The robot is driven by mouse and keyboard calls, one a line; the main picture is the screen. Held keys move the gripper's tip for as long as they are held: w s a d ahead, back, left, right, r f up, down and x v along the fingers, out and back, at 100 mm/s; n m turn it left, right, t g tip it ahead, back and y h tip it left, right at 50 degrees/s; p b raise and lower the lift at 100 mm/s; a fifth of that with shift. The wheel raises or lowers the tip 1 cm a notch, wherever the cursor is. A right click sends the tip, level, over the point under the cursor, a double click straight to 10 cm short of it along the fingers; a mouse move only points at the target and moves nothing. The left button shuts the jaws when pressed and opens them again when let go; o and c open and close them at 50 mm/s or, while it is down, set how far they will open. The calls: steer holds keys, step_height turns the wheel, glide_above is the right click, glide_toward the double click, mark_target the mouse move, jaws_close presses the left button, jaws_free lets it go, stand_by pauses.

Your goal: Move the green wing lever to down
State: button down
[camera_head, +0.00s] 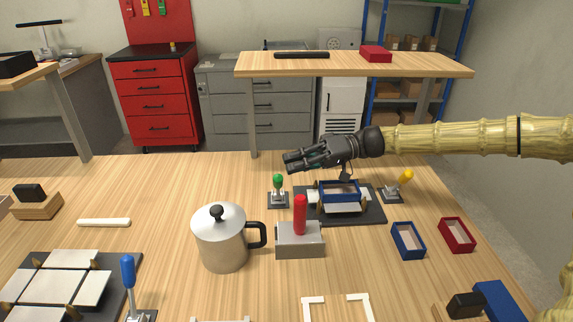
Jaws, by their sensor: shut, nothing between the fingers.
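The green wing lever (278,184) stands on a small dark base, left of the box former (370,214). Its green knob is at the top, and the lever looks about upright. My gripper (288,161) is shut and empty. It reaches in from the right and appears above the green lever and the former, with its fingertips pointing left. In this view the tips are just above and slightly right of the green knob; I cannot tell the exact gap in depth. A blue box frame (340,190) sits on the former with white flaps around it.
A yellow lever (405,180) tilts right beside the former. A red-handled grey block (300,245) and a metal pot (222,243) stand in front of the green lever. Blue (408,240) and red (457,235) trays lie at right. A blue lever (128,275) stands at front left.

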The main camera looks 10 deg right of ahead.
steer(key=d+r, duration=0.1)
steer(key=d, duration=0.8)
steer(key=shift+d, duration=0.25)
steer(key=shift+r, duration=0.1)
stand_by(3.8)
